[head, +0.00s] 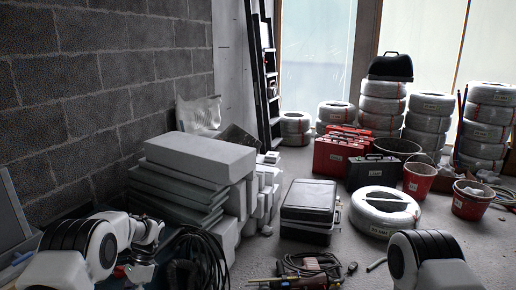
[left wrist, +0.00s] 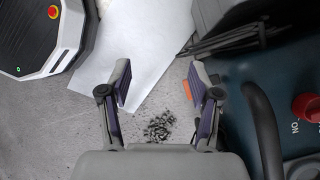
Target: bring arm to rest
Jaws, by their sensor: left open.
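My left arm (head: 85,252) comes in at the lower left of the head view, folded low beside the stacked blocks. My left gripper (left wrist: 160,82) shows in the left wrist view with its two fingers spread apart and nothing between them. It points down over the grey floor and a white sheet (left wrist: 140,45). A link of my right arm (head: 425,258) shows at the lower right of the head view. My right gripper is out of view.
A small pile of grey bits (left wrist: 158,128) lies near the gripper. A teal surface with a red knob (left wrist: 306,106) is at right. Stacked pale blocks (head: 200,155), a black case (head: 308,200), a white coil (head: 385,222) and red buckets (head: 418,180) stand ahead.

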